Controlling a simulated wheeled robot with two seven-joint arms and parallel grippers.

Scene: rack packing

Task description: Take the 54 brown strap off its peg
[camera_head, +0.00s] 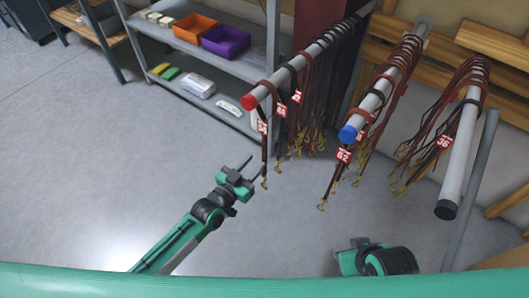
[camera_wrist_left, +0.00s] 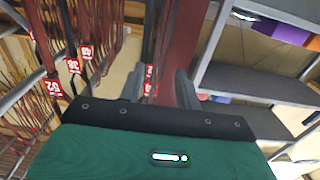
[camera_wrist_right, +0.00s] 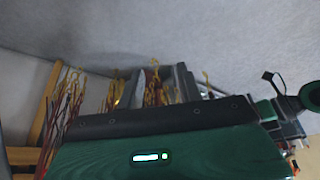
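Straps with red number tags hang from a red-capped peg (camera_head: 248,102). The frontmost strap (camera_head: 264,150) is dark, with a tag (camera_head: 262,127) that I read as probably 54, and a gold hook at its lower end. My left gripper (camera_head: 254,166) is open, just left of this strap's lower part; contact is unclear. In the left wrist view, red tags (camera_wrist_left: 149,73) show beyond and between the open fingers. My right gripper (camera_wrist_right: 157,85) is open in its wrist view, with hanging straps and gold hooks beyond its fingers. The head view shows only part of the right arm.
A blue-capped peg (camera_head: 347,134) holds straps including tag 62 (camera_head: 344,155). A black-capped peg (camera_head: 446,209) holds straps including tag 36 (camera_head: 444,141). A grey shelf (camera_head: 222,118) with orange (camera_head: 195,29) and purple (camera_head: 225,41) bins stands behind. The floor at left is clear.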

